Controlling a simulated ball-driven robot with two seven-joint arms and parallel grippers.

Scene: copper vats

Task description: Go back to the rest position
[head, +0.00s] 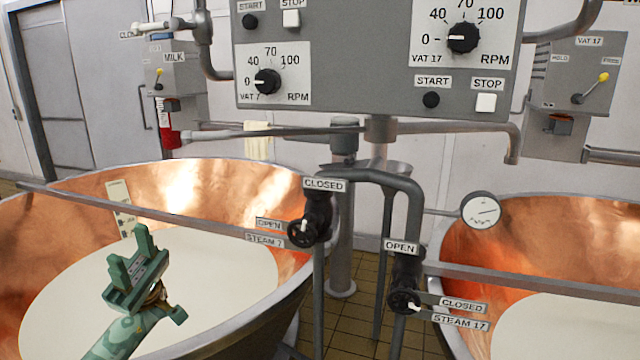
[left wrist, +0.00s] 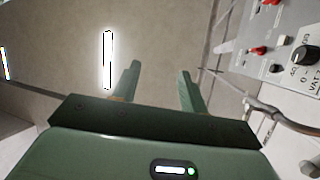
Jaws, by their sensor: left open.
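My left gripper (head: 146,249) is green and comes in from the lower left of the head view. It is raised in front of the left copper vat (head: 80,190), over the pale liquid (head: 215,275) in the picture. Its two fingers stand apart with nothing between them. In the left wrist view the two fingers (left wrist: 157,85) are also spread and empty, with the wall or ceiling and a bright lamp (left wrist: 107,60) beyond. My right gripper is not in view.
A grey control panel (head: 375,85) with RPM knobs hangs above. The steam 7 valve (head: 303,232) and steam 17 valve (head: 405,301) stand on pipes between the vats. A right copper vat (head: 530,235) and a round gauge (head: 481,210) are at right. Tiled floor (head: 350,320) shows between.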

